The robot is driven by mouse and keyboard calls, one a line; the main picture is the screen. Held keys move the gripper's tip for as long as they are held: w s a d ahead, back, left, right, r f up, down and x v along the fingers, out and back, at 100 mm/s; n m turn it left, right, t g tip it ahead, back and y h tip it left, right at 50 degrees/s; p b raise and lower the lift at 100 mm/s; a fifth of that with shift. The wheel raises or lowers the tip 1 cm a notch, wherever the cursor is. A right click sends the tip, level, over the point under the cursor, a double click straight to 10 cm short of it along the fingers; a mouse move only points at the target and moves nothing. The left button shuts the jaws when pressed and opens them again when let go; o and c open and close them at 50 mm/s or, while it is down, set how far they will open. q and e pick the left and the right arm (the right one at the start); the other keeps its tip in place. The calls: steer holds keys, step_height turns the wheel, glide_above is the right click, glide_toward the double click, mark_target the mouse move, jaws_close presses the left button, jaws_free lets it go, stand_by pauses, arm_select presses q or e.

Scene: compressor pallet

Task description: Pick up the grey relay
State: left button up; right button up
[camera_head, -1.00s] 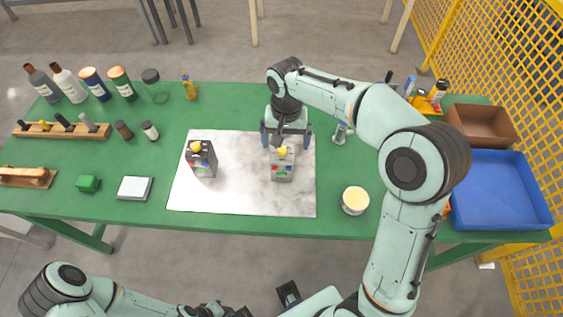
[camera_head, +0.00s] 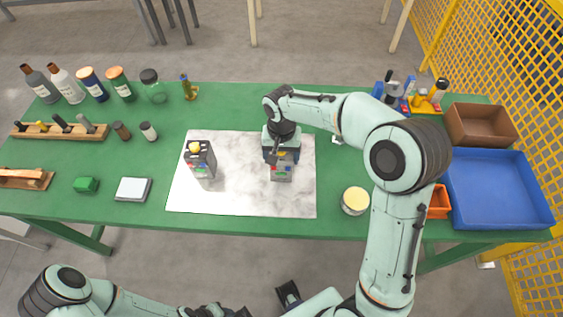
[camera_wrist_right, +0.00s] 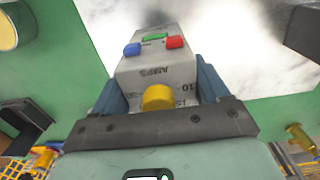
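The grey relay (camera_head: 281,172) is a light grey block with red, green and blue parts. It stands upright on the white marbled mat (camera_head: 240,202), right of centre. My right gripper (camera_head: 282,157) is over it from above. In the right wrist view the fingers lie close along both sides of the relay (camera_wrist_right: 157,72), with no clear gap, and its yellow knob is near the palm. A darker grey block (camera_head: 201,160) with a yellow knob stands on the mat to the left. My left gripper (camera_head: 220,311) is partly cut off at the bottom edge.
A cream-topped round tin (camera_head: 355,200) stands right of the mat. A blue tray (camera_head: 500,190), a brown box (camera_head: 480,124) and an orange bin (camera_head: 438,204) are at the right. Bottles, a wooden rack (camera_head: 60,132) and small items stand at the left.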

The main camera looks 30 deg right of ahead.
steer(key=c, duration=0.6)
steer(key=shift+o, duration=0.2)
steer(key=shift+r, duration=0.2)
